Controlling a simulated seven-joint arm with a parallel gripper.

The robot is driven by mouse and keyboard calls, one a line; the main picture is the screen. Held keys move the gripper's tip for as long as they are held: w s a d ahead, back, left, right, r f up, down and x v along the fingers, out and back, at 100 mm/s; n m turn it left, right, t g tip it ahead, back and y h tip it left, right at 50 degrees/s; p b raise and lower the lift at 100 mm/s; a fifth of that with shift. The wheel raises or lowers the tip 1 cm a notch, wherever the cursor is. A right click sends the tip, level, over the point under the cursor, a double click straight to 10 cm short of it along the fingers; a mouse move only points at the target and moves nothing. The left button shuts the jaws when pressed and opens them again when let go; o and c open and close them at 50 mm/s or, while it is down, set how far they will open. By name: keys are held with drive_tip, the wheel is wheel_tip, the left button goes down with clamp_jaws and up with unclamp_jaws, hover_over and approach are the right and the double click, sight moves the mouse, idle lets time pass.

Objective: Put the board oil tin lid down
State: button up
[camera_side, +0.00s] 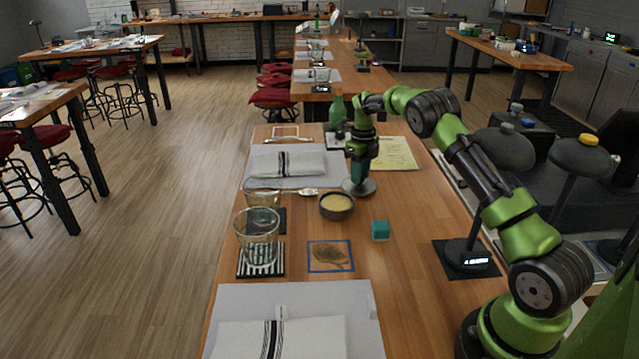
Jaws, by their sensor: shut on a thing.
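My gripper (358,178) points straight down over the wooden table (405,235), right of the middle. The fingers hide the middle of the lid.
A teal block (380,231) sits in front of the lid. Glass tumblers (257,237) stand on the left, with a spoon (300,191) and folded towel (288,162) behind. A yellow sheet (397,154) and green bottle (337,109) are farther back.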

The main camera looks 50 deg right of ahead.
drive_tip(key=shift+f, duration=0.1)
drive_tip(key=o, duration=1.1)
drive_tip(key=shift+f, duration=0.1)
drive_tip(key=shift+c, duration=0.2)
wheel_tip(320, 180, up, 12)
drive_tip(key=s+a+r+n+t, duration=0.2)
drive_tip(key=s+a+r+n, duration=0.2)
drive_tip(key=a+r+n, duration=0.5)
drive_tip(key=s+a+r+n+t+y, duration=0.1)
drive_tip(key=s+a+r+n+t, duration=0.1)
drive_tip(key=s+a+r+n, duration=0.45)
drive_tip(key=s+a+f+n+t+y, duration=0.1)
drive_tip(key=s+a+f+n+t, duration=0.2)
drive_tip(key=s+a+n, duration=1)
drive_tip(key=s+f+n, duration=0.3)
drive_tip(key=s, duration=0.1)
drive_tip(key=shift+a, duration=0.25)
